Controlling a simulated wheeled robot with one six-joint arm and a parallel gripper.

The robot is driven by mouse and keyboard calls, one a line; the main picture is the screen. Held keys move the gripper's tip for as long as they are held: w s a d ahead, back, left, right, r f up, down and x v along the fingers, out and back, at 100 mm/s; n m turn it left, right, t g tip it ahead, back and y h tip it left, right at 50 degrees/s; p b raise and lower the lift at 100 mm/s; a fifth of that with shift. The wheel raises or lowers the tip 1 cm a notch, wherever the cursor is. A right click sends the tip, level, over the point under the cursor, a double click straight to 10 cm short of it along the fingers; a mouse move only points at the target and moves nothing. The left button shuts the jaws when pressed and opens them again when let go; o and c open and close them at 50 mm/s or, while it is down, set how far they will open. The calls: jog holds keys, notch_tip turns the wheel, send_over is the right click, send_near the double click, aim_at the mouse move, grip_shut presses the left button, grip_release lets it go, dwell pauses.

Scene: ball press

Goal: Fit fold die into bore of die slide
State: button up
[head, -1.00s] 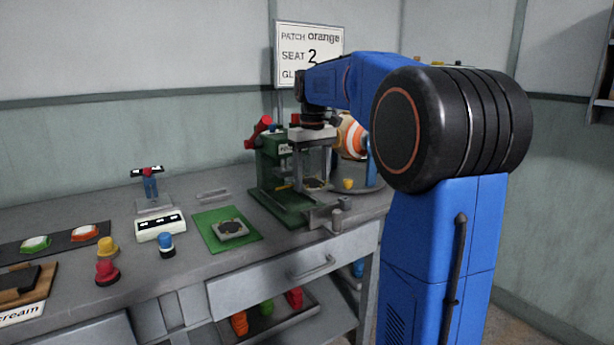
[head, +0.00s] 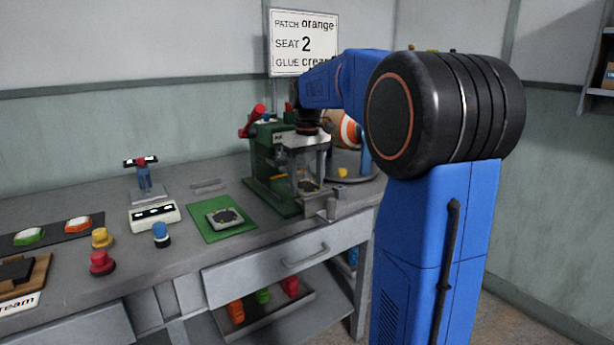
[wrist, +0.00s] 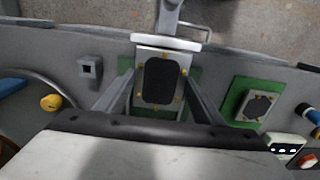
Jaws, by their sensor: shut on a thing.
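My gripper (head: 308,178) points straight down over the front of the green press (head: 262,160). In the wrist view its two grey fingers (wrist: 161,85) stand on either side of a pale grey plate with a dark rounded pad and small yellow dots, which I take for the fold die (wrist: 161,82). The gripper is shut on it. The die slide (wrist: 165,39) seems to lie under it, with a pale bar showing at the bench's front side. The bore is hidden, so I cannot tell whether the die is seated or above it.
A similar plate with a dark pad (head: 225,216) lies on a green mat (head: 208,232) left of the press. An orange-and-white ball (head: 342,128) stands behind the gripper. Colored knobs (head: 101,262) stand farther left. A yellow knob (wrist: 50,102) shows in the wrist view.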

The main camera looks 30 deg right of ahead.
aim_at(307, 187)
jog(key=shift+f, duration=0.55)
jog(key=shift+f, duration=1.15)
dwell(1.2)
jog(key=o, duration=1.3)
notch_tip(307, 187, up, 17)
jog(key=shift+r, duration=0.15)
